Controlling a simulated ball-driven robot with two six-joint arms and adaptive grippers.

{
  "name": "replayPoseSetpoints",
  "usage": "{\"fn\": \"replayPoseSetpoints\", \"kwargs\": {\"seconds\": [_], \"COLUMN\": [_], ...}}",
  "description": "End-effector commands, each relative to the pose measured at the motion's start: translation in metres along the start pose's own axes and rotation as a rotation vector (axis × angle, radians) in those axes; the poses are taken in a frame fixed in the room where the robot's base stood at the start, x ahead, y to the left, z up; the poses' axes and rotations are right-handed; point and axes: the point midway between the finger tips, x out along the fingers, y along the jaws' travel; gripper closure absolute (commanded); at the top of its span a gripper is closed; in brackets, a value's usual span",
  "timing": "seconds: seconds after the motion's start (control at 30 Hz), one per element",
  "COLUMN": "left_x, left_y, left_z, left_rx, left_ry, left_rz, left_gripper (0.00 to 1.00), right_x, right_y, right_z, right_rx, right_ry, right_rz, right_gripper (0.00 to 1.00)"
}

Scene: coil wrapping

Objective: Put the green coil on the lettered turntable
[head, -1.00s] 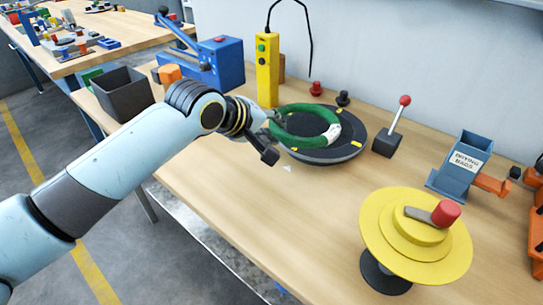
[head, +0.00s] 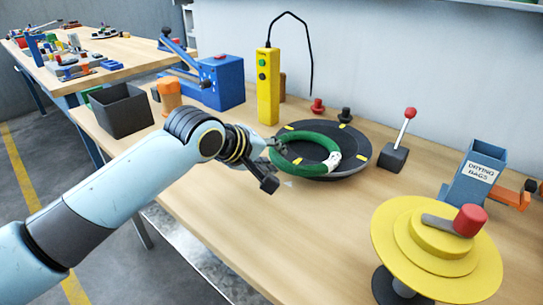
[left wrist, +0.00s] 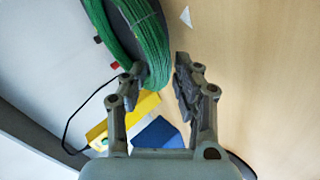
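The green coil (head: 318,137), with a white band at its right, lies on the dark turntable (head: 350,165) with yellow marks. The coil sits left of the disc's middle, and I cannot read any letters. My left gripper (head: 270,165) is at the coil's left edge. In the left wrist view its fingers (left wrist: 157,80) are apart, and the coil (left wrist: 150,45) shows at and partly behind the left finger. It does not look clamped. My right gripper is not in view.
A yellow pendant (head: 268,85) stands behind the turntable. A red-knobbed lever (head: 395,155), drying bags box (head: 478,175) and yellow stepped disc (head: 400,245) are to the right. A dark bin (head: 122,112) and blue press (head: 222,82) are left. The bench front is clear.

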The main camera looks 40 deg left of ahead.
Motion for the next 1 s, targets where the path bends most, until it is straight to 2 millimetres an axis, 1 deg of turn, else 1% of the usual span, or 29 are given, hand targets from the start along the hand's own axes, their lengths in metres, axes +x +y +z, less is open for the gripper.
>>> {"fn": "replayPoseSetpoints", "kwargs": {"seconds": [0.03, 0.1, 0.37, 0.47, 0.57, 0.8, 0.9, 1.0], "left_x": [0.0, 0.0, 0.0, -0.006, -0.021, -0.077, -0.096, -0.111], "left_y": [0.0, 0.0, 0.0, 0.002, 0.002, 0.002, 0.003, 0.002], "left_z": [0.0, 0.0, 0.0, -0.001, -0.001, -0.002, -0.001, -0.002], "left_rx": [0.0, 0.0, 0.0, 0.002, 0.004, 0.007, 0.006, 0.006], "left_ry": [0.0, 0.0, 0.0, 0.001, 0.001, 0.001, 0.0, 0.001], "left_rz": [0.0, 0.0, 0.001, 0.0, -0.001, -0.002, -0.001, -0.002], "left_gripper": [0.62, 0.53, 0.53, 0.53, 0.53, 0.53, 0.53, 0.53], "right_x": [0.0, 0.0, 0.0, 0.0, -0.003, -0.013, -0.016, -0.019], "right_y": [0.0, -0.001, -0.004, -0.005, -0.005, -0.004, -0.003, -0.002], "right_z": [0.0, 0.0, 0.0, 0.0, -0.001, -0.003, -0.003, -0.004], "right_rx": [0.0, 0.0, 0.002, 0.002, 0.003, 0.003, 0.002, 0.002], "right_ry": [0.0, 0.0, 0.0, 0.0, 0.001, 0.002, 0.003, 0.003], "right_rz": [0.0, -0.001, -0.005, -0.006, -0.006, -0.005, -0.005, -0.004], "right_gripper": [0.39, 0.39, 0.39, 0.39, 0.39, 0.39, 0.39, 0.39]}}
